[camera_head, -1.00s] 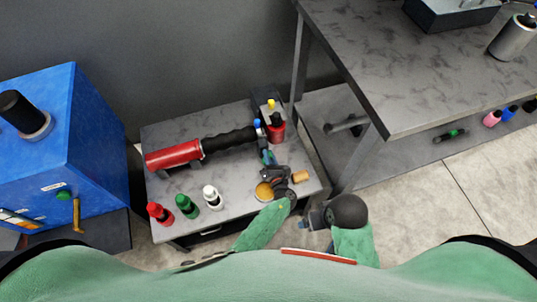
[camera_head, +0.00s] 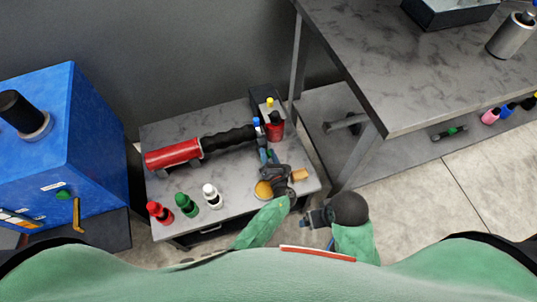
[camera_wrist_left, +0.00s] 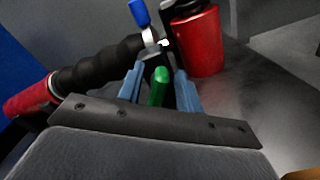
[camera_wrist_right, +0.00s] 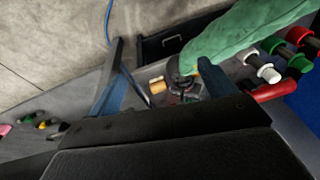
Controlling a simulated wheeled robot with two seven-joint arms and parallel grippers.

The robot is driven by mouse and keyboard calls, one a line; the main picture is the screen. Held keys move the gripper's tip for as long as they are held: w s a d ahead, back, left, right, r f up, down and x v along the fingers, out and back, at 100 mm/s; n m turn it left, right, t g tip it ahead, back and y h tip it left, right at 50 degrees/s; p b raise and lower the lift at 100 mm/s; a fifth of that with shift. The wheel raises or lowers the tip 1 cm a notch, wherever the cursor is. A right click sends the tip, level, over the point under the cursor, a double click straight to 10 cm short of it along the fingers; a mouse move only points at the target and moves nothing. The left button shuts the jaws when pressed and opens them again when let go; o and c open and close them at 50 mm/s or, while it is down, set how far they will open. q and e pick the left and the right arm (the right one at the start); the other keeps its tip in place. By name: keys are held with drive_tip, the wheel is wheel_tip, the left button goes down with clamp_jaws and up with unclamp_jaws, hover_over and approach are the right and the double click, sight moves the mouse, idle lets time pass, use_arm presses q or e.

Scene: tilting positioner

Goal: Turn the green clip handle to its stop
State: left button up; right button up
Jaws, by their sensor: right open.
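The green clip handle (camera_wrist_left: 158,88) stands between the two blue fingers of my left gripper (camera_wrist_left: 158,80) in the left wrist view. Gaps show on both sides of the handle, so the fingers look apart and around it, not pressed on it. In the head view my left gripper (camera_head: 268,160) reaches over the small grey table and largely hides the handle. A clamp with a blue-tipped lever (camera_wrist_left: 140,14) is just beyond the handle. My right gripper (camera_wrist_right: 160,85) is open and empty, its fingers wide apart; it also shows low in the head view (camera_head: 309,218).
A red cylinder with a black ribbed sleeve (camera_head: 228,140) lies on the table (camera_head: 235,197), with a red container (camera_head: 276,131) beside it. Red, green and white bottles (camera_head: 187,204) line the near edge. A blue cabinet (camera_head: 95,120) stands left, a taller bench (camera_head: 410,85) right.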

use_arm(q)
drive_tip(key=b+v, duration=0.1)
drive_tip(key=v, duration=0.6)
drive_tip(key=shift+s+d, duration=0.1)
drive_tip(key=shift+s, duration=0.25)
use_arm(e)
drive_tip(key=shift+w+a+f+t, duration=0.15)
drive_tip(key=shift+w+a+f, duration=0.15)
drive_tip(key=shift+a+f, duration=0.25)
drive_tip(key=shift+w+a+f+t, duration=0.15)
drive_tip(key=shift+w+a+f, duration=0.15)
drive_tip(key=shift+f, duration=0.4)
drive_tip(key=shift+s+a, duration=0.1)
